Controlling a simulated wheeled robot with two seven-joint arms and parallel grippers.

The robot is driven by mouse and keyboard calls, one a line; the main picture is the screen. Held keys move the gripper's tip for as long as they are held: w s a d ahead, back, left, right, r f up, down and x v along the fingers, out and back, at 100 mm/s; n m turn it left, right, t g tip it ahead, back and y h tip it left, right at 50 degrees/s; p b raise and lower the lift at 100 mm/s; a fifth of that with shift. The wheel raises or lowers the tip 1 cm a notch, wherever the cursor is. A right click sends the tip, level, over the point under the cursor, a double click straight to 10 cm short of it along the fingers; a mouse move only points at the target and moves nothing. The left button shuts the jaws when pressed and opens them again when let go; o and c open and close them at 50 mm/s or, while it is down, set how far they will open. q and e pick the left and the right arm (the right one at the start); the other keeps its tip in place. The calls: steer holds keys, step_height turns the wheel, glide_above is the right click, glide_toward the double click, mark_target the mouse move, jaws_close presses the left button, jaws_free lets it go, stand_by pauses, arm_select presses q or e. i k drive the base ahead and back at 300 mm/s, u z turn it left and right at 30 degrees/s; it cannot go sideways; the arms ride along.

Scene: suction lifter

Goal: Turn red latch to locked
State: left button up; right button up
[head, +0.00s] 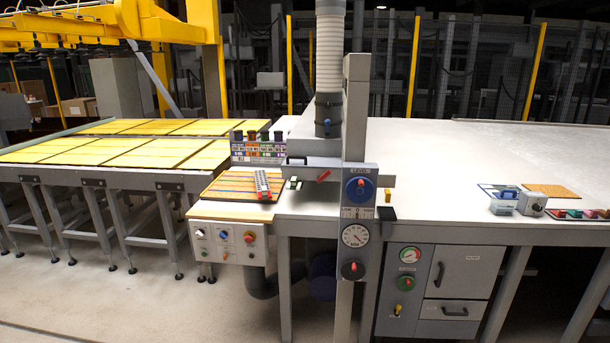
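A small red latch-like lever (323,176) sits on the suction lifter's grey horizontal arm, just left of the grey upright post (356,110). It is tilted, its right end higher. It is too small to read whether it is locked. A blue round dial (360,189) with a red centre is on the post to its right. Lower on the post are a white gauge (355,236) and a dark knob with a red handle (352,270). Neither of my grippers is in view.
A white-topped table (450,160) extends right and behind the post, mostly clear. A control box (228,240) with switches and a red button hangs at left. Yellow panels (120,150) cover the left tables.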

mark_target(319, 178)
steer(key=u, duration=0.85)
steer(key=i, duration=1.1)
steer(key=u, duration=0.35)
steer(key=i, duration=1.15)
steer(key=z, duration=0.7)
